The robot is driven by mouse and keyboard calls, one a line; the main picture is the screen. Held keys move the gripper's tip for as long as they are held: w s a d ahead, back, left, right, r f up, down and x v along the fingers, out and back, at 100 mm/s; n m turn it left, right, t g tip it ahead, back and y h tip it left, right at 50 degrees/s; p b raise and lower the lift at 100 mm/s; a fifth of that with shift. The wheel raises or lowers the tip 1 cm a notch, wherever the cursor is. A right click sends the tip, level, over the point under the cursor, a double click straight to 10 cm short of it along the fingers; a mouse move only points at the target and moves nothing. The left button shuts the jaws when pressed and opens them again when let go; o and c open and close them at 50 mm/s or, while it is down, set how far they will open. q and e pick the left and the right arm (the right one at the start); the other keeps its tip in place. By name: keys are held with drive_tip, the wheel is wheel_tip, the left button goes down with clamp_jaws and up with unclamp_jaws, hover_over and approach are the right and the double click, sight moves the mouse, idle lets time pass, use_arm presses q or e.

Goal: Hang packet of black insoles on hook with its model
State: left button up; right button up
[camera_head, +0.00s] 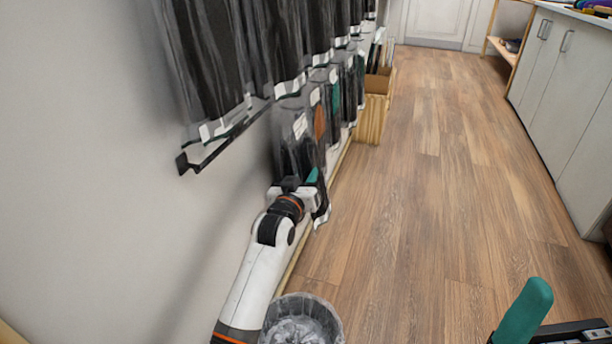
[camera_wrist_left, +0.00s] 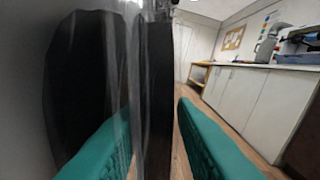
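My left gripper (camera_head: 303,190) is low by the wall, at the nearest lower packet of black insoles (camera_head: 292,150). In the left wrist view its teal fingers (camera_wrist_left: 157,135) stand apart, with a black insole packet (camera_wrist_left: 152,70) in clear plastic between them. The left finger shows through the plastic; firm contact cannot be seen. More black insole packets (camera_head: 210,50) hang in an upper row. A black hook (camera_head: 205,160) sticks out below the nearest upper packets. My right gripper shows only in part at the bottom right, with one teal finger (camera_head: 525,312) visible.
A lined waste bin (camera_head: 300,322) stands below my left arm. White cabinets (camera_head: 565,75) line the right side. The wooden floor between is clear.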

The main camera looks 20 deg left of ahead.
use_arm(q)
drive_tip(key=o, duration=0.4)
drive_tip(key=shift+s, duration=0.1)
